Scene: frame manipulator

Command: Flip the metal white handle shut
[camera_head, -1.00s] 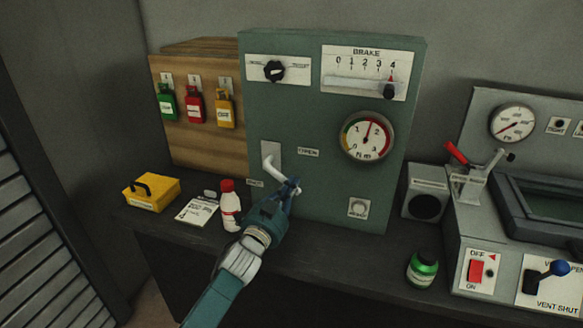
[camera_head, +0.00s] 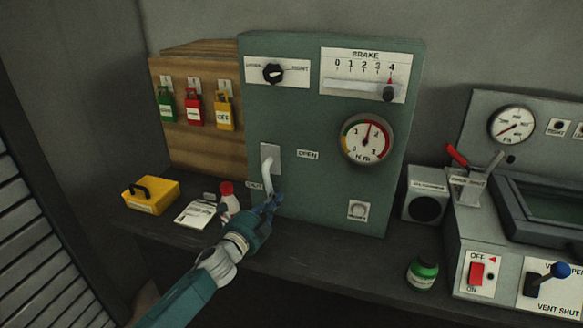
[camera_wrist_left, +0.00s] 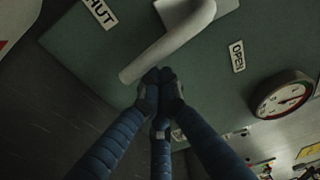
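The white metal handle (camera_head: 269,172) is mounted on a light plate on the green panel (camera_head: 330,205). It hangs steeply down, its lower end by my gripper, between the SHUT label (camera_head: 255,185) at lower left and the OPEN label (camera_head: 308,155) at right. My left gripper (camera_head: 273,202) is at its lower end. In the left wrist view, the gripper's blue fingers (camera_wrist_left: 160,78) are closed together at the tips, against or very near the right side of the handle's free end (camera_wrist_left: 165,47). They do not appear wrapped around it. My right gripper is not in view.
A red-capped white bottle (camera_head: 229,200) stands close behind my left arm. A card (camera_head: 197,213) and a yellow box (camera_head: 151,196) lie further left. A green jar (camera_head: 422,271) stands to the right. The counter between arm and jar is clear.

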